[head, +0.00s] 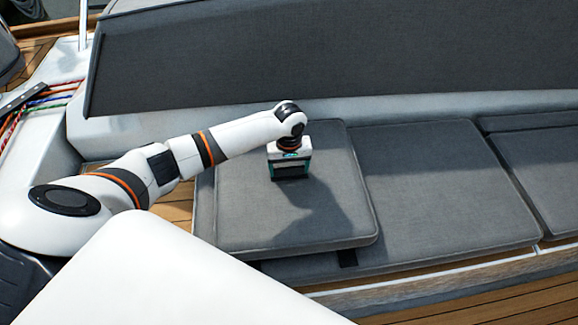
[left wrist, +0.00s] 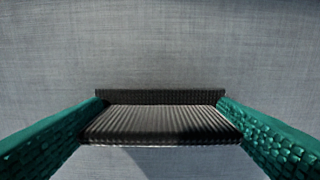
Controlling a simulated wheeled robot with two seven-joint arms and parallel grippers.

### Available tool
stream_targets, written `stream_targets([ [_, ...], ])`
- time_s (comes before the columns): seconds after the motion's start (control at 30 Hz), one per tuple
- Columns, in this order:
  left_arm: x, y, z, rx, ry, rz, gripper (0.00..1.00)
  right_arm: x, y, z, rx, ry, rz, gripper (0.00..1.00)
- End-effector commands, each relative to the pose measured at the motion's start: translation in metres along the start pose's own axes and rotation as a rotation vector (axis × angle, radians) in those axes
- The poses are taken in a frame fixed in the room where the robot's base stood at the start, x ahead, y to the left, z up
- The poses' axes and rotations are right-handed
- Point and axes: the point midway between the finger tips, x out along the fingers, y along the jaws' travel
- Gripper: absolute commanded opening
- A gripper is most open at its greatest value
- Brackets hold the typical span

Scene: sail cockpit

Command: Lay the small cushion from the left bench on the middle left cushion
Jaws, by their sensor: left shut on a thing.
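The small grey cushion (head: 330,215) is flat over the left part of a longer grey bench cushion (head: 440,190), which seems to be the middle left cushion. I cannot tell whether it touches that cushion or hangs just above it. The gripper hides part of the small cushion. My right gripper is out of view.
Another grey cushion (head: 545,165) lies to the right on the bench. A tall grey backrest (head: 330,50) rises behind. Coloured ropes (head: 45,100) are at the far left. Wooden floor (head: 175,208) shows left of the cushions. The long cushion's right part is clear.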

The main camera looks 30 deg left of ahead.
Motion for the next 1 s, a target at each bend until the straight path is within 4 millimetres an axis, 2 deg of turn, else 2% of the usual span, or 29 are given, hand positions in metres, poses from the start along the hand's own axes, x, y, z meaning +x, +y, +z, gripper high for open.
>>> stream_targets([
  [0.07,0.001,-0.001,0.001,-0.001,-0.001,-0.002,0.14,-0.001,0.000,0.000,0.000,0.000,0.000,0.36],
  [0.1,0.002,0.000,0.000,-0.001,0.000,0.000,0.85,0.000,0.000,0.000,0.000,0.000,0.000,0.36],
  [0.2,0.002,0.000,0.000,-0.001,0.000,0.000,1.00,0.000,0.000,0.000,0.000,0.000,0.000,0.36],
  [0.43,0.001,0.000,0.000,0.000,-0.001,0.000,1.00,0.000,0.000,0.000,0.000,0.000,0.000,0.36],
  [0.57,-0.009,0.000,0.001,0.000,-0.002,-0.002,1.00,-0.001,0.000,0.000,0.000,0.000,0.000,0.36],
  [1.0,-0.096,0.000,0.001,-0.001,-0.002,-0.002,1.00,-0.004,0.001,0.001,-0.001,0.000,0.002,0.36],
])
